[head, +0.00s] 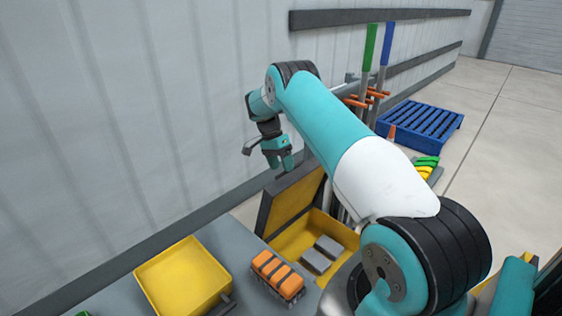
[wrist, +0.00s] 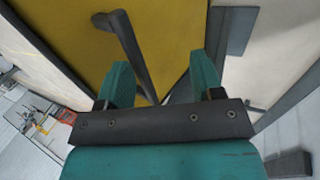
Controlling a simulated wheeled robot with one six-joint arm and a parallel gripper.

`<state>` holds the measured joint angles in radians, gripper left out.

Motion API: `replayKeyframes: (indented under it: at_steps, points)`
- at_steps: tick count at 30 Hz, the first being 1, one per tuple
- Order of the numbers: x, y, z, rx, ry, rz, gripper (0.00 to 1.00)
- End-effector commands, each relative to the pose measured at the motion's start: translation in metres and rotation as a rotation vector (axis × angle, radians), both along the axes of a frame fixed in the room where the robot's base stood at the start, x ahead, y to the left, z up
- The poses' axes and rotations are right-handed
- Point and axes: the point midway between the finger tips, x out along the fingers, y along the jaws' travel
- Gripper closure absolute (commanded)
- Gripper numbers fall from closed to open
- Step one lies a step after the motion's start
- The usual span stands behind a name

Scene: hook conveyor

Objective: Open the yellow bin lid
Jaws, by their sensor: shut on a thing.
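The yellow bin (head: 291,240) stands beside the wall with grey blocks (head: 320,254) inside it. Its lid (head: 291,202), a yellow panel with a dark frame, is raised and tilted up at the bin's wall side. In the wrist view, the yellow lid panel (wrist: 172,30) fills the upper middle and carries a dark bar handle (wrist: 132,45). My gripper (head: 284,168) is at the lid's upper edge. In the wrist view, my gripper (wrist: 162,72) is shut on the handle, which runs down between the two teal fingers; the exact contact is partly hidden.
A yellow tray (head: 183,276) and a rack of orange blocks (head: 277,274) are on the grey surface left of the bin. The wall (head: 150,110) is close behind my gripper. A blue pallet (head: 420,124) and upright tools (head: 371,60) stand farther right.

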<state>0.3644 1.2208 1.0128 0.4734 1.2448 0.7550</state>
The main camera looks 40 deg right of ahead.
Motion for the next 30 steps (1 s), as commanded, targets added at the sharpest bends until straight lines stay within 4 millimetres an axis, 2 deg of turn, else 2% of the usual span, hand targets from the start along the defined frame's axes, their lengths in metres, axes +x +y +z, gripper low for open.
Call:
replayKeyframes:
  at_steps: [1,6,12,14,16,20,30]
  points:
    - [-0.005,-0.001,-0.016,0.001,0.012,0.003,0.56]
    - [-0.005,-0.001,-0.016,0.001,0.012,0.003,0.51]
    - [-0.005,0.000,-0.014,0.000,0.012,0.004,0.51]
    - [-0.005,0.000,-0.011,0.001,0.012,0.005,0.53]
    - [-0.004,0.000,-0.004,0.000,0.011,0.005,0.62]
    - [-0.004,0.000,0.022,-0.001,0.007,0.005,0.62]
    - [-0.002,0.000,0.121,-0.003,0.001,0.000,0.62]
